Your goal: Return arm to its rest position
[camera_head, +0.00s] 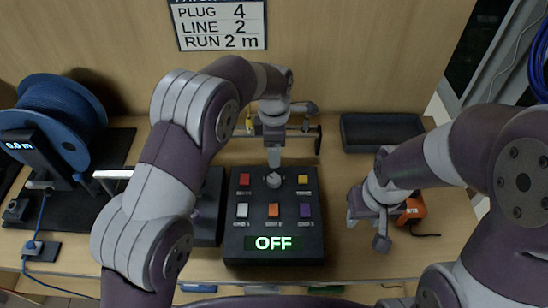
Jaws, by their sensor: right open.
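My left arm comes in from the left and bends over the bench. The box has red (244,179), yellow (303,179), white (242,210), orange (273,210) and purple (305,210) buttons. Its display (273,243) reads OFF in green. My right gripper (367,228) is open and empty, to the right of the box, above the wooden bench.
A blue cable reel (62,112) and a meter reading 0.0 m (35,150) stand on a black mat at left. A dark tray (380,130) lies at the back right. An orange device (412,209) with a cable is beside my right gripper. A sign (219,26) hangs behind.

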